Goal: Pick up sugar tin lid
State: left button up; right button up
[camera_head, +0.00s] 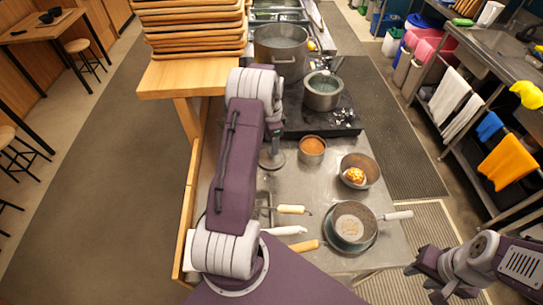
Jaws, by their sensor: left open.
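A small round metal tin (312,158) with brown contents stands open on the steel counter. Just left of it is a grey round disc (272,161) that looks like the sugar tin lid, partly hidden by my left arm. My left arm reaches forward over the counter's left side and bends down. My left gripper (275,138) is open, mostly hidden, right above the disc; I cannot tell whether it touches it. My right gripper (428,275) is at the lower right, off the counter, pointing left; its jaws are unclear.
A bowl with yellow-orange food (355,176) and a strainer (354,222) over a bowl are right of the tin. A small pot (323,92) sits on the black stove behind. Stacked wooden trays (195,30) stand back left. Handled tools lie at the counter's front.

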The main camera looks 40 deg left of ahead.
pick_arm(q)
notch_tip(320, 180, down, 5)
jog(key=shift+s+r+p, duration=0.15)
jog(key=shift+r+p, duration=0.05)
jog(key=shift+p, duration=0.6)
jog(key=shift+f, duration=0.3)
grip_shut()
jog(key=shift+r, duration=0.1)
jog(key=r, duration=0.1)
jog(key=r+b, duration=0.1)
jog(key=r, duration=0.2)
jog(key=shift+w+d+r, duration=0.1)
jog(key=shift+w+d, duration=0.05)
jog(key=shift+w, duration=0.1)
jog(key=w+d+r+b, duration=0.2)
jog(key=w+d+r, duration=0.2)
jog(key=d, duration=0.6)
notch_tip(320, 180, up, 3)
jog(key=shift+d+f, duration=0.15)
jog(key=shift+d, duration=0.05)
